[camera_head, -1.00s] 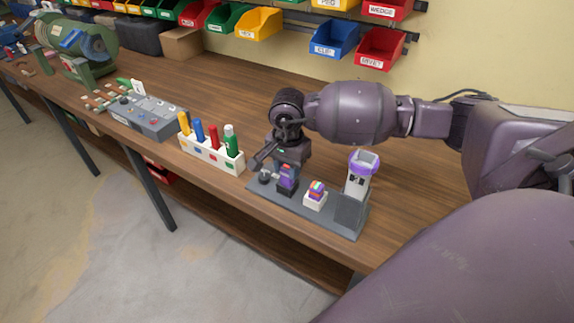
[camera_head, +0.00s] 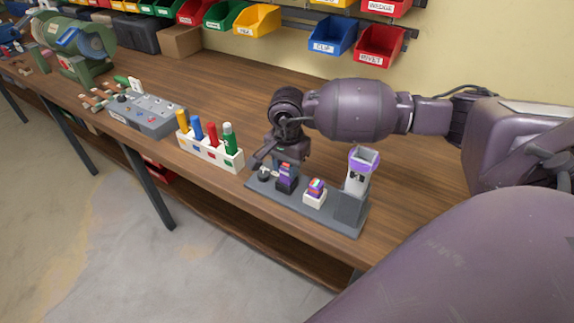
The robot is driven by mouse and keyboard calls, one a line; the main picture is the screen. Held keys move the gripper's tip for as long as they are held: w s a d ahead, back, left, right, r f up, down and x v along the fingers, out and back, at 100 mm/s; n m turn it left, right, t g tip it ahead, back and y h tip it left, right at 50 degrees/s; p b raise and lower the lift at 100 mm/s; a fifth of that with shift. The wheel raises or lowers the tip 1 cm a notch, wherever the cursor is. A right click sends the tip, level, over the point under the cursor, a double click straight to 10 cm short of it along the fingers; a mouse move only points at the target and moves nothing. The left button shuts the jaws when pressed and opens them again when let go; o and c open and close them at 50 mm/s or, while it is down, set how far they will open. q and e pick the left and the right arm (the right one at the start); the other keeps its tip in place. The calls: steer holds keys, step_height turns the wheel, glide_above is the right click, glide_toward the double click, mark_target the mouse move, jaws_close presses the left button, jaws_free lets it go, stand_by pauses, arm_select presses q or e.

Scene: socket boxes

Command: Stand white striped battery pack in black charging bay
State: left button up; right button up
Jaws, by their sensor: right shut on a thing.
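My right gripper (camera_head: 279,164) points down over the left part of a grey base plate (camera_head: 260,189). It is shut on a purple battery pack (camera_head: 286,171) with a pale stripe and a reddish top. The pack stands upright, its lower end at a black charging bay (camera_head: 286,186); I cannot tell how deep it sits. The gripper partly hides the pack's upper part, and the fingertips are hard to make out. A second pack (camera_head: 316,186) with several coloured stripes sits in a white bay (camera_head: 314,200) to the right. My left gripper is not in view.
A tall grey holder (camera_head: 357,183) with a purple rim stands at the plate's right end. A small dark round knob (camera_head: 264,173) is at its left. A white rack (camera_head: 212,152) with coloured cylinders and a grey switch box (camera_head: 148,117) stand further left. Bare wood (camera_head: 235,95) lies behind.

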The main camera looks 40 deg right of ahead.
steer(key=shift+s+a+f+b, duration=0.1)
steer(key=shift+f+b, duration=0.1)
steer(key=shift+f, duration=0.2)
steer(key=shift+s+f+b, duration=0.1)
steer(key=shift+f+b, duration=0.05)
steer(key=shift+f, duration=0.25)
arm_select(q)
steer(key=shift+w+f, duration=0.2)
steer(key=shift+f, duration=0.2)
arm_select(e)
steer(key=o, duration=0.9)
steer(key=shift+s+a+f, duration=0.1)
steer(key=shift+f, duration=0.2)
steer(key=shift+r, duration=0.7)
steer(key=r+p, duration=0.1)
steer(key=r, duration=0.1)
steer(key=r+p, duration=0.1)
steer(key=r, duration=0.2)
steer(key=r+p, duration=0.1)
steer(key=r, duration=0.2)
steer(key=shift+w, duration=0.3)
steer(key=shift+r, duration=0.4)
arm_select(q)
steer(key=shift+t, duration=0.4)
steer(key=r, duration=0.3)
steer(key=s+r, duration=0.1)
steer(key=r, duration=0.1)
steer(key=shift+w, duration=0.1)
arm_select(e)
steer(key=shift+w, duration=0.1)
